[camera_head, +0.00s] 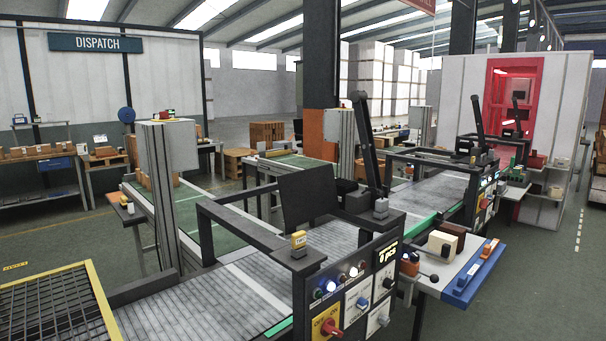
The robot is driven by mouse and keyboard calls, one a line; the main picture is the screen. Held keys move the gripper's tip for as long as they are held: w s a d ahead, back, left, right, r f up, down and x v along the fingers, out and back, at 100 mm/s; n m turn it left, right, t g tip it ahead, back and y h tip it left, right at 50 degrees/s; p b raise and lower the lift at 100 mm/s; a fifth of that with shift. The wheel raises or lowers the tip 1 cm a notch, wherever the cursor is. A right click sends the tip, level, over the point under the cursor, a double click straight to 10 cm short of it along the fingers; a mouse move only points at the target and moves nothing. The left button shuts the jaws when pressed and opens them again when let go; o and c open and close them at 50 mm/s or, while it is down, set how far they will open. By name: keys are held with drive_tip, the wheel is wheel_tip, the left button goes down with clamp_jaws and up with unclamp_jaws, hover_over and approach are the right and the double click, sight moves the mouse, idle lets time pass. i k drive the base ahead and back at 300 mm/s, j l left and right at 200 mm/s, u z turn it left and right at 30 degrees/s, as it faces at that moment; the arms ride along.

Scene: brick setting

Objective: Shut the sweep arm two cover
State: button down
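No part of my gripper shows in this view. A dark, flat, tilted panel (307,195) stands up on the nearer conveyor's frame; it may be a cover, but I can read no name on it. Beside it a black upright arm (365,141) rises from a dark base (366,203). A second black upright arm (478,105) stands on the farther conveyor's frame, with a dark block (468,148) at its foot. I cannot tell which of these is number two. The nearer control panel (350,296) carries lit buttons and rotary knobs.
The grey conveyor (250,290) runs from front left to back right. A side table (440,272) with small blocks and a blue tray (473,273) juts out right. A yellow-edged mesh (50,305) fills the lower left. Grey floor (545,290) is free at right.

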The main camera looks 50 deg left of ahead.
sight(306, 195)
drive_tip(key=i+u, duration=0.35)
drive_tip(key=i, duration=0.3)
drive_tip(key=i+l+u, duration=0.2)
drive_tip(key=i+u, duration=0.2)
drive_tip(key=i, duration=0.25)
drive_tip(key=i+u, duration=0.15)
drive_tip(key=u, duration=0.25)
drive_tip(key=i+u, duration=0.2)
drive_tip(key=u, duration=0.2)
drive_tip(key=i+l+u, duration=0.1)
drive_tip(key=u, duration=0.25)
drive_tip(key=i+l+u, duration=0.15)
drive_tip(key=u, duration=0.25)
drive_tip(key=i, duration=0.05)
